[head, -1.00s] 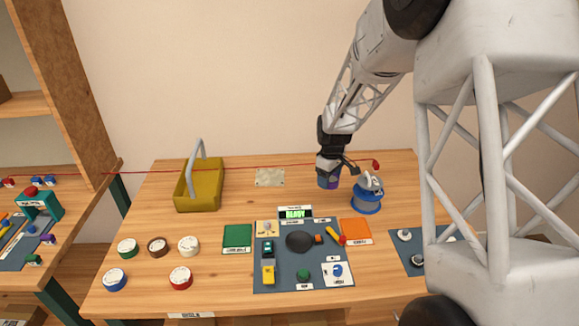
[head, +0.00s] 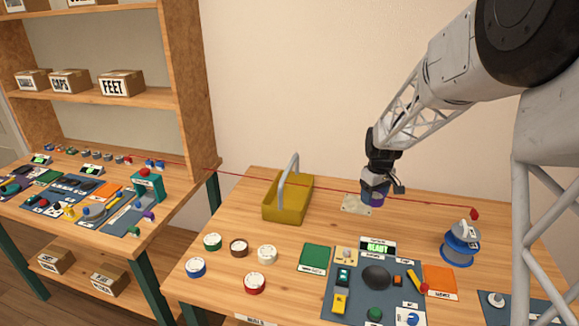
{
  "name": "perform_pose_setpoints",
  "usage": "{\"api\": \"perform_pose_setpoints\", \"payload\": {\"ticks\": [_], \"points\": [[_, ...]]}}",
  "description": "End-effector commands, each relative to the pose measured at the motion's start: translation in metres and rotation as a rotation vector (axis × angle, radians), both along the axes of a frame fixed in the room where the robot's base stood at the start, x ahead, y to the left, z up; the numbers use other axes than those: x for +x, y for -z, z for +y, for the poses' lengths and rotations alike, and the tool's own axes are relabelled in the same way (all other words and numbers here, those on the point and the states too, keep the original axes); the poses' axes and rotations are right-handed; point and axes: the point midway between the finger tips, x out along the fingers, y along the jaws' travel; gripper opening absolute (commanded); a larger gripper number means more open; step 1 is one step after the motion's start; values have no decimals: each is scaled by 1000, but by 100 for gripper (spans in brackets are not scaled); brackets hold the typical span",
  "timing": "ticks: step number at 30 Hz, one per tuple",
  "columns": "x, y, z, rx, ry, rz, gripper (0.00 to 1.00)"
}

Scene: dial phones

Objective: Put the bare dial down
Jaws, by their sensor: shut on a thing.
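My gripper (head: 381,190) is shut on a small dark purple-blue round piece (head: 378,200), taken to be the bare dial. My fingers hide part of it. It is over or beside the right part of a small beige plate (head: 351,205) at the back of the table. I cannot tell whether the dial touches anything below.
A yellow basket (head: 288,205) with a grey handle stands left. Several coloured discs lie front left, including a red one (head: 254,283). A blue-grey mat (head: 350,306) with parts lies in front, a blue spool (head: 459,250) right. Bare wood surrounds the plate.

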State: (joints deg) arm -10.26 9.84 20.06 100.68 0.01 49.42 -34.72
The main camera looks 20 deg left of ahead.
Motion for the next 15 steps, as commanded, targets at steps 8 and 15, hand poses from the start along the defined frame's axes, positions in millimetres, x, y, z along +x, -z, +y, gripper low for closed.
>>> {"api": "perform_pose_setpoints", "payload": {"ticks": [8,15], "points": [[-4,-26,79,1,-5,-2,32],[-15,-48,144,1,-5,-2,32]]}}
